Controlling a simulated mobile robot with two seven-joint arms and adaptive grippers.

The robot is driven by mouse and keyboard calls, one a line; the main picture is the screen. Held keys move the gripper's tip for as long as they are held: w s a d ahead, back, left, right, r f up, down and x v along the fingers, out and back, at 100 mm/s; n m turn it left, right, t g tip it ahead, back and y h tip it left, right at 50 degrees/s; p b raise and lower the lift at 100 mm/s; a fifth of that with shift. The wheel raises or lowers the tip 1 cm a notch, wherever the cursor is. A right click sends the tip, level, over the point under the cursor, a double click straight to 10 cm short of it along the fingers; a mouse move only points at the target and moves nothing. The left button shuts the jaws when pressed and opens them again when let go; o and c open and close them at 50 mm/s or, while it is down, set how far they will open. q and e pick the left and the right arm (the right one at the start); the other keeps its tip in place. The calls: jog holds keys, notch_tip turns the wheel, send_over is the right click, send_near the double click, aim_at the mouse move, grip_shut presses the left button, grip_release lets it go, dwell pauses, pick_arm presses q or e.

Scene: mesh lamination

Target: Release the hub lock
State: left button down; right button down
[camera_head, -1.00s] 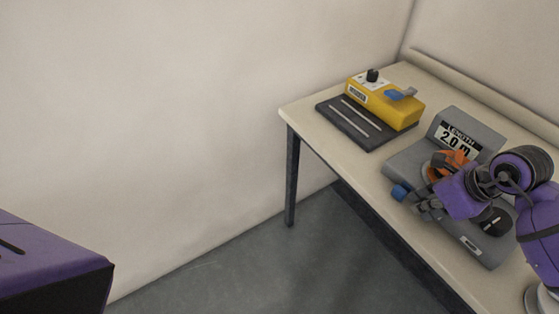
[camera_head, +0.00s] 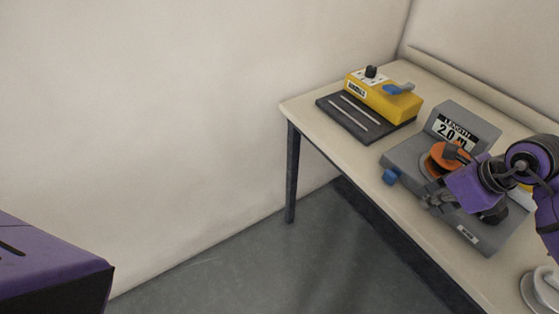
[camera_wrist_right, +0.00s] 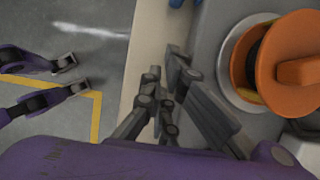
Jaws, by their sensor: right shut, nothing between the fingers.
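A grey device (camera_head: 400,151) with a "LENGTH 2.0 m" sign (camera_head: 456,131) stands on the table. It carries an orange spool (camera_head: 436,164), which shows large in the right wrist view (camera_wrist_right: 265,75) with an orange block on its face. A blue knob (camera_head: 390,177) sits at the device's left front edge; part of it shows in the wrist view (camera_wrist_right: 175,3). My right gripper (camera_head: 430,201) is shut and empty, low beside the spool; its fingertips in the wrist view (camera_wrist_right: 162,68) are apart from the spool. My arm hides part of the device. No distinct hub lock is identifiable.
A yellow box (camera_head: 390,101) with a black knob and blue lever stands on a dark mat (camera_head: 340,117) at the table's far left. A white round dish (camera_head: 540,290) is at the lower right. The table's front edge (camera_head: 345,162) borders open floor.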

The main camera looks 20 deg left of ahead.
pick_arm(q)
jog(key=shift+w+f, duration=0.1)
jog(key=shift+w, duration=0.55)
pick_arm(e)
jog(key=w+v, duration=0.1)
jog(key=v, duration=0.6)
jog(key=shift+s+r, duration=0.25)
jog(key=shift+r, duration=0.15)
